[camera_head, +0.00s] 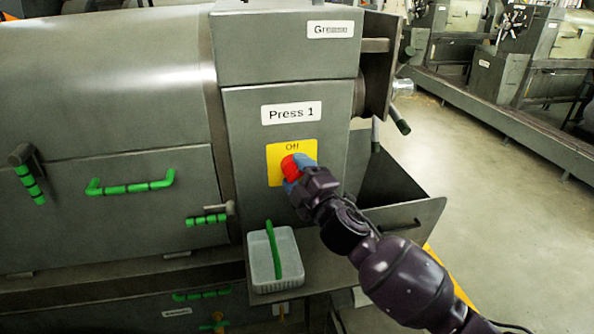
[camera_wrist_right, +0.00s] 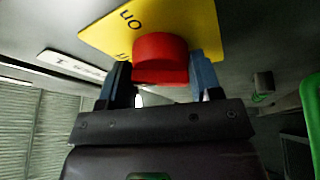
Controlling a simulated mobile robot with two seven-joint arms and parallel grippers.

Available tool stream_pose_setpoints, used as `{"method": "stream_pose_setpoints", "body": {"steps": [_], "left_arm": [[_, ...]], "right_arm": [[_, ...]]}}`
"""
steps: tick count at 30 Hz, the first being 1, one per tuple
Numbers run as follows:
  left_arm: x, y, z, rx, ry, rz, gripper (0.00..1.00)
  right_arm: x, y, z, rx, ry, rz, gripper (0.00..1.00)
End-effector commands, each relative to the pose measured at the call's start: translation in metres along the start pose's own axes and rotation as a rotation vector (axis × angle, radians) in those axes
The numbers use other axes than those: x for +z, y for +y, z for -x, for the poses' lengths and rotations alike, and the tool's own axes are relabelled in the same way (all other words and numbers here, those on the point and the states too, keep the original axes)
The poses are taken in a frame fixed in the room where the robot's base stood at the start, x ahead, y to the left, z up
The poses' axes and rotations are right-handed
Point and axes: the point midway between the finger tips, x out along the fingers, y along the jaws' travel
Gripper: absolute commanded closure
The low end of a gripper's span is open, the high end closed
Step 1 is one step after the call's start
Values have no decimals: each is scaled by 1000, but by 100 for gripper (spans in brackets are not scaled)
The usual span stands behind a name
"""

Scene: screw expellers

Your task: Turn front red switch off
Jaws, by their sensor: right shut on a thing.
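The red switch (camera_head: 292,167) sits on a yellow plate (camera_head: 306,149) marked "Off" at its top, on the front of the grey machine below the "Press 1" label. My right gripper (camera_head: 296,176) is at the switch, its blue fingertips around it. In the right wrist view the red knob (camera_wrist_right: 160,57) sits between the two fingers of my right gripper (camera_wrist_right: 162,76), and "On" shows on the yellow plate (camera_wrist_right: 205,22). The gripper and arm hide the lower part of the plate in the head view. My left gripper is not in view.
A clear plastic tub (camera_head: 259,264) with a green stick (camera_head: 273,250) stands below the switch. Green handles (camera_head: 130,187) stick out on the left. An open grey tray (camera_head: 425,215) lies to the right. Open floor (camera_head: 500,220) is further right.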

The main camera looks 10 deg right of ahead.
Motion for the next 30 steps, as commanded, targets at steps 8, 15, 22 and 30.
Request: {"method": "stream_pose_setpoints", "body": {"steps": [8,15,22,30], "left_arm": [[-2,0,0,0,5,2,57],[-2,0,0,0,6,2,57],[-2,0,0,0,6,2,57],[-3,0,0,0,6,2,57]], "right_arm": [[2,-3,1,-100,20,234,65],[2,-3,2,-161,34,387,65],[2,-3,2,-197,41,472,65],[2,-4,2,-213,44,509,65]]}}
